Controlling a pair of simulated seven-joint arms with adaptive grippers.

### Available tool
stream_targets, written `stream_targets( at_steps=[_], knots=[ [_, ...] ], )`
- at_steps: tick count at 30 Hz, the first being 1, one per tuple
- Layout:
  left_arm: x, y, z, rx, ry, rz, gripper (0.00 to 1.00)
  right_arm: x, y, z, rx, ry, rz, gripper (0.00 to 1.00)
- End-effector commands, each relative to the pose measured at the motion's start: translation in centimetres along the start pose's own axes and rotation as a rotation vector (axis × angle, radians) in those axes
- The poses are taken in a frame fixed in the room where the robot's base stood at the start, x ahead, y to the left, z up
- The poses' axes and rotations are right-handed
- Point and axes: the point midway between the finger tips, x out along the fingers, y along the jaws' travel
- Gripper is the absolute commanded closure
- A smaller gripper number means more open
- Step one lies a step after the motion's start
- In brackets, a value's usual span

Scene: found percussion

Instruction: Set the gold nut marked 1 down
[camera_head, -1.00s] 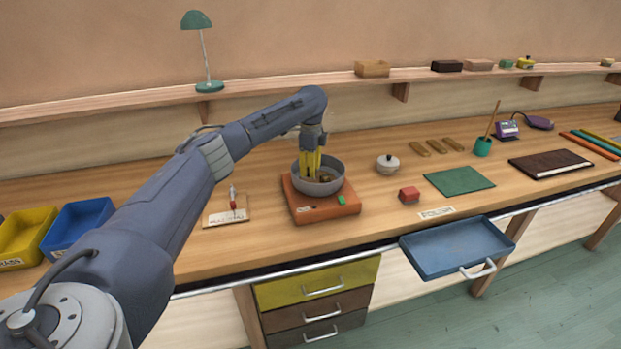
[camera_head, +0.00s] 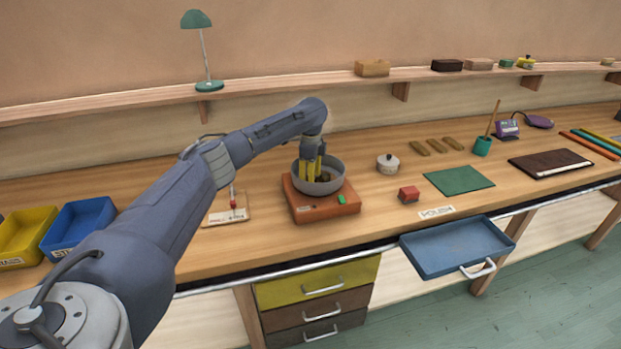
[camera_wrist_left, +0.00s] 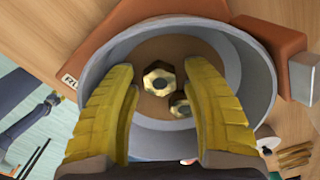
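My left gripper (camera_head: 311,170) points down into a round grey pan (camera_head: 331,184) on an orange base. Its yellow fingers are spread apart. In the left wrist view, two gold nuts lie on the pan's brown floor. One gold nut (camera_wrist_left: 158,78) shows in the gap between the fingertips, with no finger seen pressing on it. The other gold nut (camera_wrist_left: 180,107) is close beside it, partly covered by the right-hand finger. I cannot read a mark on either nut. My right gripper is not in view.
The orange base (camera_head: 320,208) carries a green button (camera_head: 341,199). A lidded grey pot (camera_head: 388,164) and a red block (camera_head: 409,195) stand to its right. A small board with a red-tipped piece (camera_head: 233,205) is left. A blue drawer (camera_head: 455,249) is open in front.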

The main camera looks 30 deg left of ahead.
Motion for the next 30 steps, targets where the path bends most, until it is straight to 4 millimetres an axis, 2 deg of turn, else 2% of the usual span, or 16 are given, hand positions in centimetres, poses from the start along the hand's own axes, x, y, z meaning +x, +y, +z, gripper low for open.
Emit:
stream_targets(
  at_steps=[6,10,24,30],
  knots=[
    [-0.2,0.0,0.0,0.0,0.0,0.0,0.52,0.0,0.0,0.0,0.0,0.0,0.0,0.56],
    [-1.2,-0.1,0.0,0.001,0.0,-0.002,0.52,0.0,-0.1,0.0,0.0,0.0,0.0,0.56],
    [-9.1,-0.1,0.0,0.0,0.001,-0.002,0.52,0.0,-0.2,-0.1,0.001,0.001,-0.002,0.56],
    [-11.3,0.0,0.0,0.0,-0.001,0.0,0.52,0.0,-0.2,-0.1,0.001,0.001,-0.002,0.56]
  ],
)
